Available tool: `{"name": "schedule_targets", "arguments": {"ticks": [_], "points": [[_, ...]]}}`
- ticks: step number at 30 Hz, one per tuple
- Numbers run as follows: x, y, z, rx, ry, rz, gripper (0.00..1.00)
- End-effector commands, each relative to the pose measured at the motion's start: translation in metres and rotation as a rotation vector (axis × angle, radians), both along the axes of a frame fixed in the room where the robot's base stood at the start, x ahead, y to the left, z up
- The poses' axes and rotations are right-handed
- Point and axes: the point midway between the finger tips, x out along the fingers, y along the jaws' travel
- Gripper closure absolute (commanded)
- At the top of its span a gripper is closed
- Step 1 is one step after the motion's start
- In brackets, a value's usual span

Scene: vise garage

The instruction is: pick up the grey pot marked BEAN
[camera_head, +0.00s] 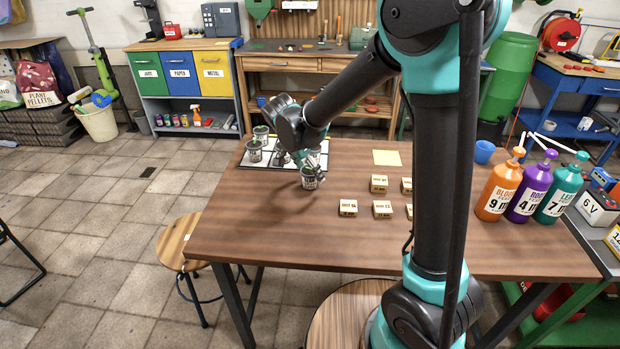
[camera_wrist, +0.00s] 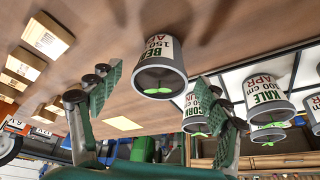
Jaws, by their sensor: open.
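The grey BEAN pot (camera_head: 310,180) stands upright on the brown table, just off the near edge of the white grid sheet. It holds a green sprout. In the upside-down wrist view, the BEAN pot (camera_wrist: 160,45) shows its lettering and sits beyond the gap between my fingertips. My gripper (camera_wrist: 160,88) is open and empty, with one green-padded finger to each side of that gap. In the head view my gripper (camera_head: 303,158) is close above and behind the pot, partly hidden by my wrist. I cannot tell whether it touches.
A KALE pot (camera_wrist: 268,100) and a CORN pot (camera_wrist: 193,112) are close by on the grid sheet (camera_head: 284,164). Several small wooden blocks (camera_head: 348,207) lie to the right, by a yellow sheet (camera_head: 387,158). Large bottles (camera_head: 500,188) stand farther right. The table's near left is clear.

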Motion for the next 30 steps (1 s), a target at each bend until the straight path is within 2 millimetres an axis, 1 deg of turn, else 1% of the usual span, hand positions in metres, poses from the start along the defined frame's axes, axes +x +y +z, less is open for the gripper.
{"name": "schedule_targets", "arguments": {"ticks": [1, 3, 10, 11, 24, 25, 30], "points": [[0.0016, -0.0013, -0.0052, 0.0, 0.0, -0.001, 0.23], [0.0024, -0.0025, -0.0089, 0.0, 0.0, 0.0, 0.23], [0.0027, -0.003, -0.0106, 0.0, 0.0, 0.0, 0.23], [0.0027, -0.003, -0.0106, 0.0, 0.0, 0.0, 0.24], [0.0027, -0.0029, -0.0103, 0.0, 0.0, 0.0, 0.79], [0.0027, -0.003, -0.0102, 0.0, 0.0, 0.0, 0.81], [0.0027, -0.0029, -0.0101, 0.0, 0.0, 0.0, 0.81]]}}
